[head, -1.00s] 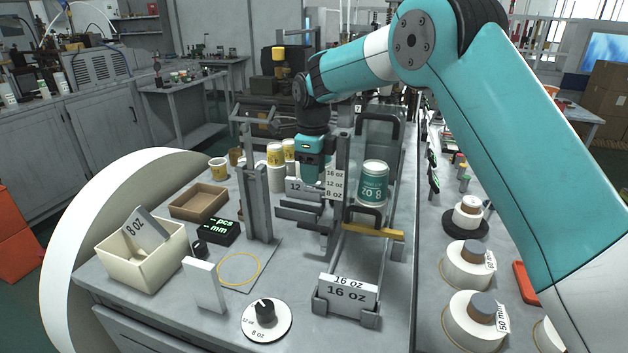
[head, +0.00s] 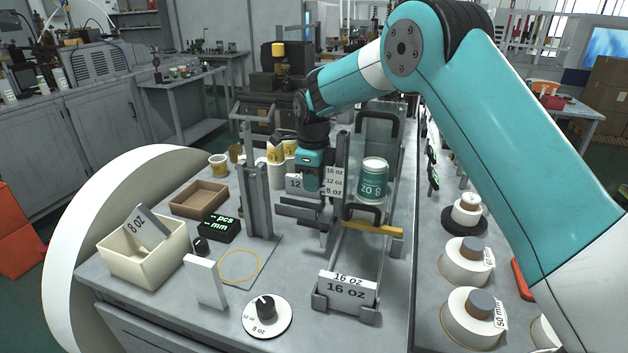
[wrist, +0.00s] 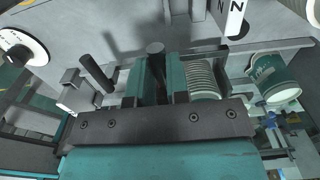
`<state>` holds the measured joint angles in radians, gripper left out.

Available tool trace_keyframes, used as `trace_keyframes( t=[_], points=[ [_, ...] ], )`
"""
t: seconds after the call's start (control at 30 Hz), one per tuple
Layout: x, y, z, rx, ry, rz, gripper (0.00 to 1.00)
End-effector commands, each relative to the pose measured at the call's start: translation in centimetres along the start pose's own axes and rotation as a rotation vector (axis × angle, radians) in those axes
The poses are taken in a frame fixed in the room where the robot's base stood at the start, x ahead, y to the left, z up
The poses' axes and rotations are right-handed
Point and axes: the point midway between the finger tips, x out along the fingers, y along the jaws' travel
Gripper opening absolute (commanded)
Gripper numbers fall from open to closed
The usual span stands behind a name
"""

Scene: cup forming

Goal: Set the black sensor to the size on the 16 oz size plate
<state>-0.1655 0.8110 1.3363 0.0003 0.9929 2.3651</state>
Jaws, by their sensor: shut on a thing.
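The size plate (head: 334,182) is a white upright plate marked 16 oz, 12 oz and 8 oz, on the stand left of the cup track. My gripper (head: 309,188) is down just left of this plate. In the wrist view my teal fingers (wrist: 158,82) are shut around a dark upright part (wrist: 155,48), which looks like the black sensor. The head view hides the held part behind my gripper. Part of a white marked plate (wrist: 235,18) shows at the top of the wrist view.
A green and white cup (head: 372,180) stands upside down right of the size plate. A 16 oz block (head: 346,290) sits at the track's front. A dial (head: 266,315), a display box (head: 219,229) and a cream bin (head: 146,262) are front left. Metal posts (head: 257,200) stand left of my gripper.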

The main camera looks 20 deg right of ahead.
Motion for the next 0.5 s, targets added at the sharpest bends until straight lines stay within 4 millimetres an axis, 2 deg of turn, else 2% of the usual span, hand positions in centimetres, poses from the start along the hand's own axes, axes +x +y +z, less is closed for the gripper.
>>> trace_keyframes(
  t=[0.3, 0.5],
  points=[
    [-5.0, 0.1, 0.1, -0.002, 0.0, 0.001, 0.0],
    [-5.0, 0.1, 0.1, -0.003, 0.001, 0.002, 0.0]
  ],
)
